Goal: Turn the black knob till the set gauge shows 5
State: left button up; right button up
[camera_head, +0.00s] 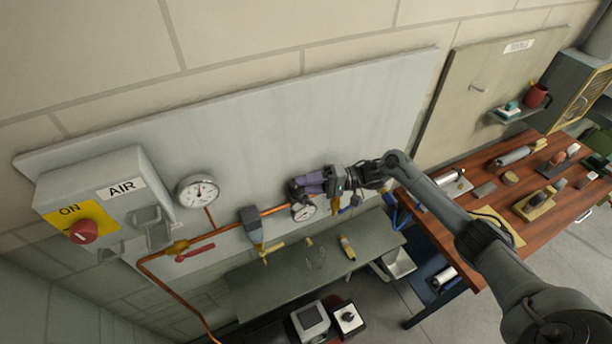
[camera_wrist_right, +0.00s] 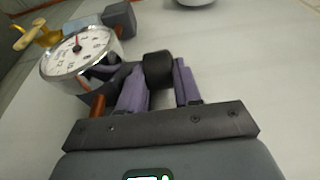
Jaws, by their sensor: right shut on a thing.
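The black knob (camera_wrist_right: 158,70) sits between the two purple fingers of my right gripper (camera_wrist_right: 159,77) in the right wrist view. My right gripper (camera_head: 310,184) is shut on it, and in the head view the gripper mostly hides the knob. The set gauge (camera_wrist_right: 78,53) is a small round dial with a chrome rim beside the knob. It also shows in the head view (camera_head: 303,212), just below the gripper. Its red needle shows in the wrist view, but the figure it points at is too blurred to read. My left gripper is out of view.
A larger gauge (camera_head: 198,191) and a copper pipe (camera_head: 160,258) with a red-handled valve (camera_head: 195,252) are on the wall panel to the left. A grey AIR box (camera_head: 107,200) has a red knob (camera_head: 83,231). A grey shelf (camera_head: 290,285) lies below; a wooden bench (camera_head: 480,190) stands right.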

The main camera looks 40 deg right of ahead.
jog(key=m+t+h+p, duration=0.1)
jog(key=p, duration=0.1)
jog(key=m+t+h+p, duration=0.1)
jog(key=t+p, duration=0.1)
jog(key=p, duration=0.1)
jog(key=m+t+h+p, duration=0.1)
jog(key=p, duration=0.2)
jog(key=shift+s+a+r+m+h, duration=0.3)
jog(key=shift+s+a, duration=0.05)
jog(key=shift+s+a+f+m+t+h+p, duration=0.1)
jog(key=shift+m+t+h+p, duration=0.3)
jog(key=shift+t+p, duration=0.1)
jog(key=shift+f+m+t+h, duration=0.1)
jog(key=shift+m+t+h, duration=0.3)
jog(key=shift+h, duration=0.2)
jog(key=shift+s+a+f+m+t+h, duration=0.15)
jog(key=shift+m+t+h, duration=0.5)
jog(key=shift+m+h, duration=0.7)
jog(key=shift+a+r+m+t+h, duration=0.1)
jog(key=shift+a+m+t+h, duration=0.15)
jog(key=shift+m+t+h, duration=1.05)
jog(key=shift+n+g+h, duration=0.25)
jog(key=shift+g+h, duration=0.3)
jog(key=shift+h, duration=0.3)
jog(key=o, duration=0.8)
jog(key=shift+c, duration=0.2)
jog(key=shift+f+n+y, duration=0.1)
jog(key=shift+n+y, duration=0.2)
jog(key=shift+y, duration=0.2)
